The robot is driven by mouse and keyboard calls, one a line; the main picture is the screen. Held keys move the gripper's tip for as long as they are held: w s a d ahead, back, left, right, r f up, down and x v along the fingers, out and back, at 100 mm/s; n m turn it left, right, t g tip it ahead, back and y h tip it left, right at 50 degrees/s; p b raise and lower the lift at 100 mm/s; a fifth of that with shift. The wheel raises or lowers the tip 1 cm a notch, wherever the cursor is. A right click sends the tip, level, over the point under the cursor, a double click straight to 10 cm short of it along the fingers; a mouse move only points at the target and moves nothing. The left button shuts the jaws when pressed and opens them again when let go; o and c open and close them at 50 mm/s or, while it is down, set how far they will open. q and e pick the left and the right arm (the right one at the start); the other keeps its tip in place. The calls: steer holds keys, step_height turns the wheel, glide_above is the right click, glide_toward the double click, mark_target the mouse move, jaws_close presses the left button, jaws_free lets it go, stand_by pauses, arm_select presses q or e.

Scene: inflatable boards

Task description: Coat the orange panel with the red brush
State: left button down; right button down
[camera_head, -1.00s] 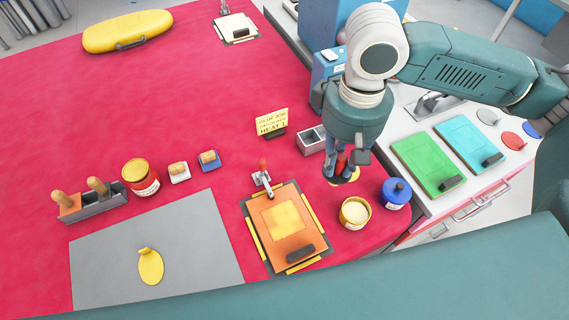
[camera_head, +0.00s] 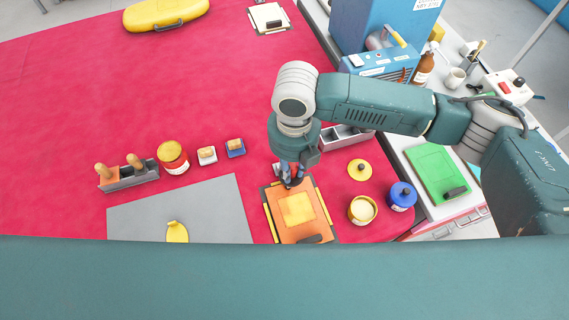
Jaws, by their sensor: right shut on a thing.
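The orange panel (camera_head: 316,218) lies on the red table in a frame with yellow edge strips. A yellow square patch (camera_head: 296,208) covers its middle, and a dark block (camera_head: 309,239) sits at its near edge. My right gripper (camera_head: 291,182) is over the panel's far edge, beside the pale clamp (camera_head: 277,170), which it partly covers. It is shut on what appears to be the red brush, mostly hidden by the fingers. Whether the bristles touch the panel cannot be told. My left gripper is not in view.
An open yellow pot (camera_head: 362,210), a blue pot (camera_head: 401,196) and a yellow lid (camera_head: 359,170) stand right of the panel. A brush holder (camera_head: 133,178), a red can (camera_head: 173,157) and a grey mat (camera_head: 210,208) are left. A green panel (camera_head: 435,172) lies on the right bench.

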steer(key=n, duration=0.1)
steer(key=a+n, duration=0.1)
steer(key=shift+s+a+f+n, duration=0.15)
steer(key=shift+a+n, duration=0.1)
steer(key=shift+n, duration=0.15)
steer(key=shift+a+f+n, duration=0.1)
steer(key=shift+n, duration=0.2)
steer(key=shift+f, duration=0.15)
step_height(320, 180, down, 6)
steer(key=b, duration=0.6)
steer(key=shift+f+b, duration=0.35)
steer(key=shift+f, duration=0.5)
